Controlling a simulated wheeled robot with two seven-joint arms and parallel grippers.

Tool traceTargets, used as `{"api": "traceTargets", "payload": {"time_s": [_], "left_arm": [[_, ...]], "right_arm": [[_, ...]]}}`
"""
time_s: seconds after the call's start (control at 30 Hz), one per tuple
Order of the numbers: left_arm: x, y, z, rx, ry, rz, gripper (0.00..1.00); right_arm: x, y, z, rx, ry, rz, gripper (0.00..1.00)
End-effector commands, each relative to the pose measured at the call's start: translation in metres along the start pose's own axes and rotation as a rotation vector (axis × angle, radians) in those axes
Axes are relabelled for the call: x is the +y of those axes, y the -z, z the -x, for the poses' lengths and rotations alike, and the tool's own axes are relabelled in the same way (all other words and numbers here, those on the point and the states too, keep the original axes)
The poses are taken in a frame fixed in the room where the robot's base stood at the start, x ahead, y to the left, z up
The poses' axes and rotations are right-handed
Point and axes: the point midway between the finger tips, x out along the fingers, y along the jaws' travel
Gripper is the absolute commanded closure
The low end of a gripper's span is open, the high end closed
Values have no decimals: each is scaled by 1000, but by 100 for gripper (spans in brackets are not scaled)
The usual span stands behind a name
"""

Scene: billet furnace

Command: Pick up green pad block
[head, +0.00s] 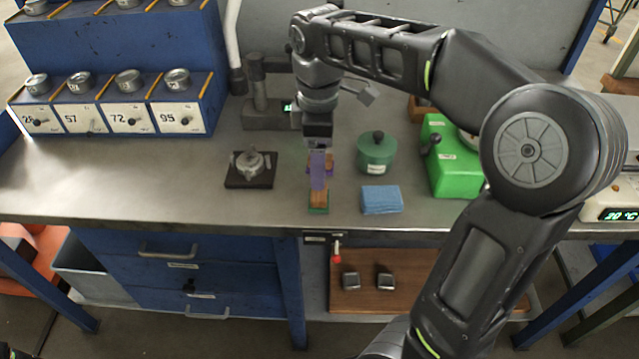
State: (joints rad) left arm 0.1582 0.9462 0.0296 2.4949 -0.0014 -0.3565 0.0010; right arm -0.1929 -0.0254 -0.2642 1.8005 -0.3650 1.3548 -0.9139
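The green pad block (319,199) is a small brown wooden block with a green layer along its bottom, near the front edge of the bench. A similar wooden block with purple parts (330,166) sits just behind it, partly hidden. My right gripper (318,184) points down from above, with its purplish fingers in front of the purple block and over the back of the green pad block. The fingers overlap in this view, so I cannot tell whether they are open or touching the block. My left gripper is out of view.
A blue folded cloth (382,200) and a green lidded pot (377,154) stand to the right of the blocks. A dark fixture (250,169) is to the left. A green box (452,168) stands farther right. The left front of the bench (150,190) is clear.

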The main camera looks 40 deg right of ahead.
Motion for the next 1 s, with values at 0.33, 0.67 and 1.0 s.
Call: {"api": "traceTargets", "payload": {"time_s": [0.33, 0.67, 1.0], "left_arm": [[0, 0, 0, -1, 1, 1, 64], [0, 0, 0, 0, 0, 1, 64], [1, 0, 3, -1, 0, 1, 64]], "right_arm": [[0, 0, -9, -1, 2, -1, 24], [0, 0, -26, 1, -1, -1, 24], [1, -1, -44, -2, 3, -1, 24]]}}
